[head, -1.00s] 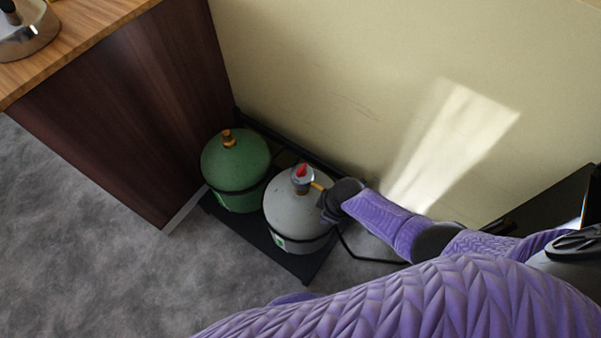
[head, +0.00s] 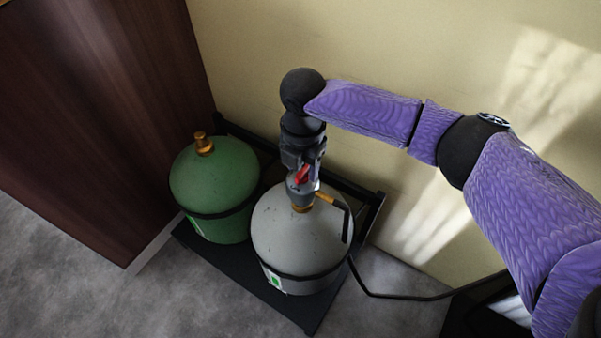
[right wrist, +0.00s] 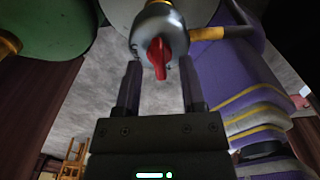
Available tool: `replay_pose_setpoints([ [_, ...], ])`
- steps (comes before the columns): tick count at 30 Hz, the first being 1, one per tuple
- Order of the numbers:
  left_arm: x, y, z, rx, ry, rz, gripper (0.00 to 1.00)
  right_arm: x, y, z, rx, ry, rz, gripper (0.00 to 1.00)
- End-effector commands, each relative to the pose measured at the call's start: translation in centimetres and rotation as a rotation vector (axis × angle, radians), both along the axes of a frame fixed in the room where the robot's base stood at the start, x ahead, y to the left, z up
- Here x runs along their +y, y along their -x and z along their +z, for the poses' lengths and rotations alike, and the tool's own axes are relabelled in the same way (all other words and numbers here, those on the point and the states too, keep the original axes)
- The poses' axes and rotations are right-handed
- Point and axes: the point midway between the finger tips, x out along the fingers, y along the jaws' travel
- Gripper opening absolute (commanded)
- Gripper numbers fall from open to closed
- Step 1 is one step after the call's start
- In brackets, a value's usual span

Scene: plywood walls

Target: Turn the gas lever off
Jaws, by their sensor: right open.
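The red gas lever (head: 303,174) sits on the grey metal regulator (head: 301,188) on top of the white gas cylinder (head: 290,240). In the right wrist view the lever (right wrist: 159,58) lies between the two fingertips, with space on both sides. My right gripper (head: 302,168) reaches the regulator from behind and above; it is open. The right wrist view shows its two dark fingers (right wrist: 160,82) apart, one on either side of the lever. Contact with the lever cannot be told. My left gripper is not in view.
A green cylinder (head: 213,185) with a brass valve stands left of the white one, both on a black stand (head: 225,262). A black hose (head: 400,296) runs right from the white cylinder. A dark wood cabinet (head: 95,110) is at left, the cream wall (head: 400,50) behind.

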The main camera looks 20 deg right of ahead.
Motion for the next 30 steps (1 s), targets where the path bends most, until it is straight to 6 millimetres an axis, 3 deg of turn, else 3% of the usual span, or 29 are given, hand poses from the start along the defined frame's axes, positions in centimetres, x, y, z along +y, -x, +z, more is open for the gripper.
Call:
replay_pose_setpoints([
  [2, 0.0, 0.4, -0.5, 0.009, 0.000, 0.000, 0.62, 0.0, 0.0, -1.0, 0.001, 0.000, 0.000, 0.51],
  [10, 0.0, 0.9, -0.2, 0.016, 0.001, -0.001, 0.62, 0.0, 0.0, -0.8, -0.003, -0.001, -0.001, 0.51],
  [15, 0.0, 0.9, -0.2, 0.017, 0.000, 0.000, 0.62, 0.0, 0.0, -0.8, -0.003, -0.001, -0.001, 0.15],
  [18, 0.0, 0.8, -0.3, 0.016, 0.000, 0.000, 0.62, 0.0, 0.0, -0.8, -0.003, -0.001, -0.001, 0.00],
  [30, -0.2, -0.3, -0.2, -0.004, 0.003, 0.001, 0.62, 0.0, 0.0, -0.7, -0.003, -0.001, -0.020, 0.00],
])
